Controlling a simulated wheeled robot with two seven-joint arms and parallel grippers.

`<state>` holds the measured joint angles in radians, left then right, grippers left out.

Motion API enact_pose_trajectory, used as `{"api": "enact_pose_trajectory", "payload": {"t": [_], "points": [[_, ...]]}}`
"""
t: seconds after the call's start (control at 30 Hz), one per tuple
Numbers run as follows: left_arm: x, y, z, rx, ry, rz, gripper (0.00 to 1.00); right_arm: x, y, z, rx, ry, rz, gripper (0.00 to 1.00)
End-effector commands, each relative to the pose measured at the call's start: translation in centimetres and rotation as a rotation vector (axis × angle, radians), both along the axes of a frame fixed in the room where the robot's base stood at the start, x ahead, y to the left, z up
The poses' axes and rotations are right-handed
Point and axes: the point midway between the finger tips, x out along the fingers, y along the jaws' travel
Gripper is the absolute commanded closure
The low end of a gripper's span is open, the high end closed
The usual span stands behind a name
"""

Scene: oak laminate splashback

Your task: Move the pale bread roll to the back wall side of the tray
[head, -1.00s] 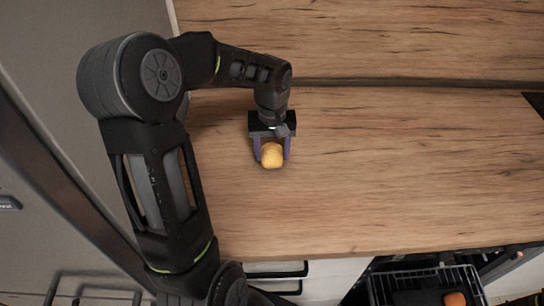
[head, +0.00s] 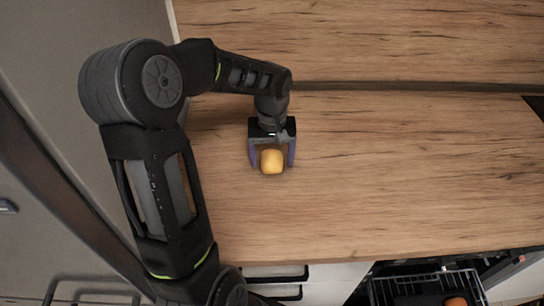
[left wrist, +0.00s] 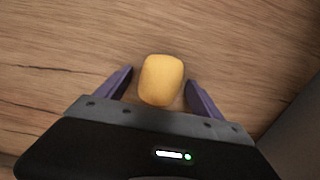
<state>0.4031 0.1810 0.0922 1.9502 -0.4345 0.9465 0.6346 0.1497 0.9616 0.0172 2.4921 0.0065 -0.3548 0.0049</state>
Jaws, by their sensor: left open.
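The pale bread roll (head: 272,162), a small rounded yellow piece, rests on the wooden counter just in front of my left gripper (head: 272,166). In the left wrist view the roll (left wrist: 161,80) lies between the two purple fingers, with a visible gap on both sides. My left gripper is open and holds nothing. No tray can be made out in either view. My right gripper is not in view.
The oak counter (head: 400,170) is bare to the right of the roll. The oak splashback (head: 400,40) rises behind it. Below the front edge, an open dishwasher rack (head: 425,285) holds an orange item (head: 456,301).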

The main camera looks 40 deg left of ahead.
Motion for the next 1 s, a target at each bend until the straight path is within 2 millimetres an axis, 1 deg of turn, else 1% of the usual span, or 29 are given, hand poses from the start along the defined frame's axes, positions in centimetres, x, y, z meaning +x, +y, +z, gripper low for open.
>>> {"api": "enact_pose_trajectory", "payload": {"t": [0.17, 0.27, 0.43, 0.6, 0.67, 0.8, 1.0], "points": [[0.0, 0.0, 1.4, 0.001, -0.001, 0.0, 0.23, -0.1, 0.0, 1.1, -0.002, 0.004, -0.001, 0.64], [0.0, 0.0, 3.1, 0.0, -0.001, 0.0, 0.23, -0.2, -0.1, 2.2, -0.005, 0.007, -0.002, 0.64], [0.0, 0.0, 6.8, 0.0, -0.001, 0.0, 0.23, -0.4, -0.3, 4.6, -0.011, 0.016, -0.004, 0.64], [0.0, 0.0, 10.1, 0.001, -0.001, 0.0, 0.23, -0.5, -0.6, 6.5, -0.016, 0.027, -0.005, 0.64], [0.1, 0.0, 10.4, 0.001, -0.003, 0.001, 0.23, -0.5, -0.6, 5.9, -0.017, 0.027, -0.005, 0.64], [0.1, 0.0, 11.9, 0.0, -0.001, 0.0, 0.23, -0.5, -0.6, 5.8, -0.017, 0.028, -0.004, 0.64], [0.0, 0.0, 12.3, -0.001, 0.001, 0.0, 0.23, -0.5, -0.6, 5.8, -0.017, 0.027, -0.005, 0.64]]}}
